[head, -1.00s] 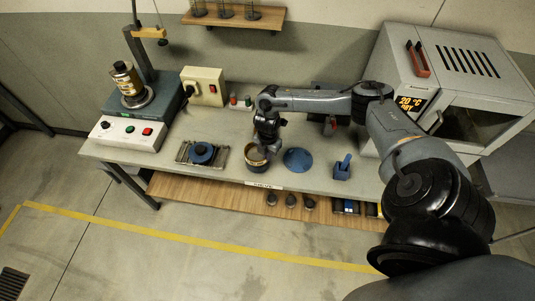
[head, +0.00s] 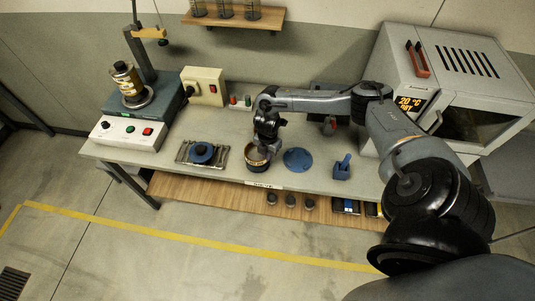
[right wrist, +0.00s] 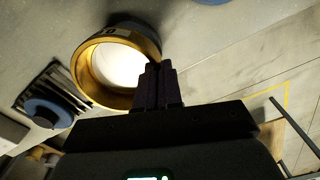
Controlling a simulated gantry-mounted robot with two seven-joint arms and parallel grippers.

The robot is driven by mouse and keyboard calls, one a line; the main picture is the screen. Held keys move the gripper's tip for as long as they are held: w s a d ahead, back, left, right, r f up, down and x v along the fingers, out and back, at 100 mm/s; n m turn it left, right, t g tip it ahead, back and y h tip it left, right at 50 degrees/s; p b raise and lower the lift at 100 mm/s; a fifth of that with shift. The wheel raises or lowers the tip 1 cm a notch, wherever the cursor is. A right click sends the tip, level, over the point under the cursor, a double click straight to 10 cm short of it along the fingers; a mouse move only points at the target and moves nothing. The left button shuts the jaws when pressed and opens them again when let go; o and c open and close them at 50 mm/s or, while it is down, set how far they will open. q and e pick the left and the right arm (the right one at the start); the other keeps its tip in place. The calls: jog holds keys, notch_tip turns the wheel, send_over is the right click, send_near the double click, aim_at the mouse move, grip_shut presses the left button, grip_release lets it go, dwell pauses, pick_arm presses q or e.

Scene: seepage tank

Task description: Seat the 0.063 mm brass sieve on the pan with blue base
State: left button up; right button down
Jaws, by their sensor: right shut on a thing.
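The brass sieve (head: 256,158) is a short round ring near the front edge of the bench, left of the blue disc. In the right wrist view its gold rim (right wrist: 84,75) surrounds a pale bright inside. My right gripper (head: 263,148) is above it, pointing down. Its dark fingers (right wrist: 160,84) are shut on the near side of the rim. A dark band with a white label (right wrist: 109,31) and a bluish edge shows outside the rim. I cannot tell whether the sieve is fully seated on a pan below. My left gripper is out of view.
A blue disc (head: 298,159) lies close on the right, with a blue scoop-like piece (head: 342,167) beyond. A rack with a blue round part (head: 202,153) stands left. The oven (head: 450,85) is at the right. The bench's front edge is close.

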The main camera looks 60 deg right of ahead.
jog(key=shift+f+b, duration=0.3)
jog(key=shift+f, duration=0.15)
jog(key=shift+f+b, duration=0.35)
jog(key=shift+f, duration=0.15)
jog(key=c, duration=1.2)
grip_release()
notch_tip(320, 180, up, 9)
jog(key=shift+r, duration=0.9)
